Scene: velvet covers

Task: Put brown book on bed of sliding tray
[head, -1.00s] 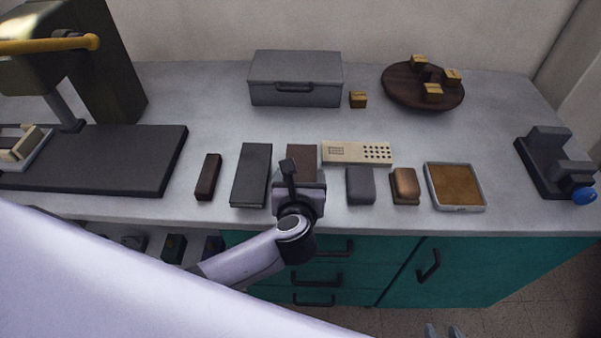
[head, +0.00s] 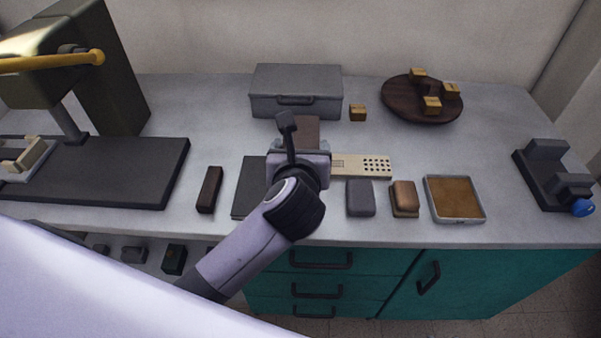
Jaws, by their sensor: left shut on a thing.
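The brown book (head: 307,132) is a dark brown upright-looking slab at the middle of the counter. My left gripper (head: 299,160) is shut on it and hides its near part. The book appears raised above the counter; the exact gap cannot be told. At the far left a press stands on a wide dark base (head: 120,175). A pale-rimmed tray (head: 38,172) with a cream block (head: 28,155) on it sits on that base, cut off by the picture edge; it may be the sliding tray. My right gripper is out of view.
A dark grey book (head: 250,180) lies left of my gripper, partly covered by it, beside a narrow brown block (head: 209,190). A perforated cream strip (head: 362,165), grey block (head: 360,198) and brown-filled tray (head: 455,198) lie right. A grey case (head: 296,92) stands behind.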

